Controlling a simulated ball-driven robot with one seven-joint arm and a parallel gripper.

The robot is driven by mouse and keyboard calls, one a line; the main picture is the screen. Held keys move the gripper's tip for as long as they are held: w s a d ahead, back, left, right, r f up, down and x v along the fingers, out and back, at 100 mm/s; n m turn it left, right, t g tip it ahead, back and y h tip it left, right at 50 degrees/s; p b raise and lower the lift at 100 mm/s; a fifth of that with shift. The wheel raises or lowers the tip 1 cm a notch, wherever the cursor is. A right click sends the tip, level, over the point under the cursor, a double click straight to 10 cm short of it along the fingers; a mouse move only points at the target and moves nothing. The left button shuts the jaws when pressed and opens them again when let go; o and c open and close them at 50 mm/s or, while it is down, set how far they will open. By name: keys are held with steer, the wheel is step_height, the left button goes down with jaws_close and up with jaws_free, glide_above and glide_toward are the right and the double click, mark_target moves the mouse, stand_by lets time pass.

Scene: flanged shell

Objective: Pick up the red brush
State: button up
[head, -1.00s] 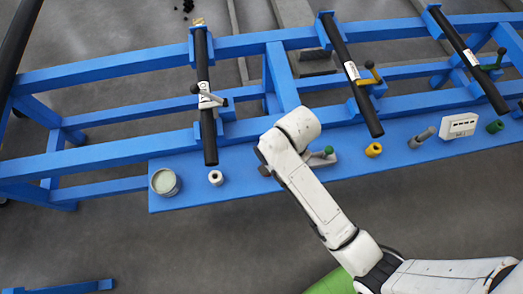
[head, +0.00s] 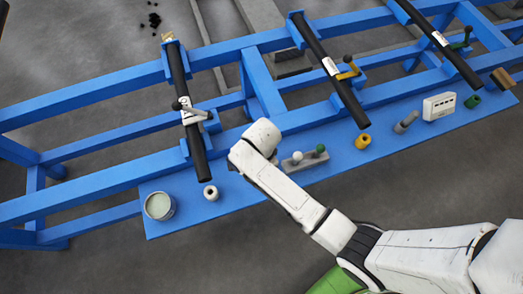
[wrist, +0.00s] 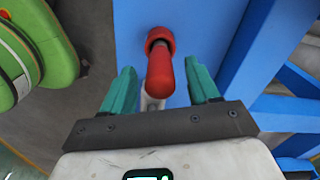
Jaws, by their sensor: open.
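In the wrist view a red brush (wrist: 160,78), or what looks like it, shows a rounded red end pointing toward me. My gripper (wrist: 161,72) is open, with one teal finger on each side of the red end. Gaps show between the fingers and the red part, and no grip is visible. In the head view my arm's white links hide the gripper and the brush.
The blue bench (head: 230,203) holds a can (head: 159,207), a white spool (head: 210,192), a grey block with green and white knobs (head: 304,162), a yellow spool (head: 363,141) and a white box (head: 439,106). Black tubes (head: 183,92) cross the blue rack behind. A green rounded thing (wrist: 35,45) is at the wrist view's left.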

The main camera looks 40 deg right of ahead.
steer(key=shift+f, duration=1.85)
steer(key=shift+c, duration=0.3)
jaws_close()
